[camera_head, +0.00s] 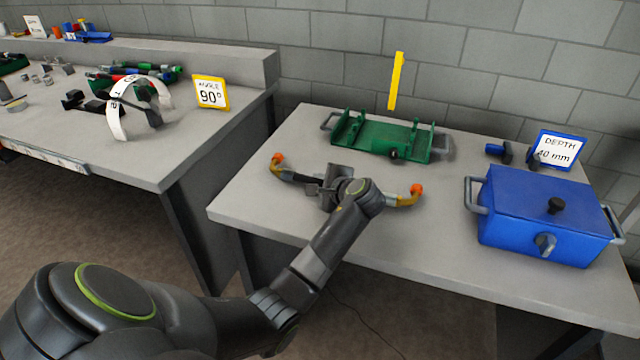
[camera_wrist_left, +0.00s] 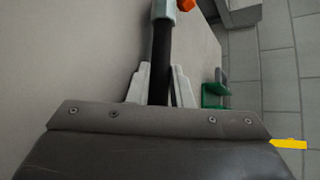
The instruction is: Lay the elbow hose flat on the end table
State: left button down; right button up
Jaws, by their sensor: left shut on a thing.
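The elbow hose (camera_head: 289,175) is a dark tube with brass-coloured ends and orange tips. One end shows left of my left gripper (camera_head: 325,183) in the head view, the other to its right; the middle is hidden behind my gripper and wrist. My left gripper is shut on the hose's dark part. In the left wrist view the hose (camera_wrist_left: 162,60) runs between the two pale fingers (camera_wrist_left: 160,88), with a grey fitting and an orange tip beyond. The hose is over or on the grey right-hand table (camera_head: 250,205); I cannot tell whether it touches. My right gripper is not in view.
A green fixture (camera_head: 375,137) stands behind the hose, with a yellow bar (camera_head: 396,82) above it. A blue lidded box (camera_head: 535,215) and a "DEPTH 40 mm" sign (camera_head: 556,150) are right. A cluttered bench (camera_head: 150,165) with an angle sign (camera_head: 211,93) is left. The table's front left is clear.

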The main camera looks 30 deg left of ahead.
pick_arm(q)
jog(key=shift+r, duration=0.1)
jog(key=shift+s+f, duration=0.1)
jog(key=shift+f, duration=0.45)
jog(key=c, duration=1.6)
grip_release()
jog(key=shift+d+f, duration=0.1)
jog(key=shift+f, duration=0.05)
jog(key=shift+s+f, duration=0.1)
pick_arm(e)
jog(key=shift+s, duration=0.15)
pick_arm(q)
jog(key=shift+r, duration=0.2)
jog(key=v, duration=0.6)
jog(key=r+v, duration=0.1)
jog(key=v, duration=0.5)
jog(key=shift+r+p, duration=0.1)
jog(key=shift+p, duration=0.3)
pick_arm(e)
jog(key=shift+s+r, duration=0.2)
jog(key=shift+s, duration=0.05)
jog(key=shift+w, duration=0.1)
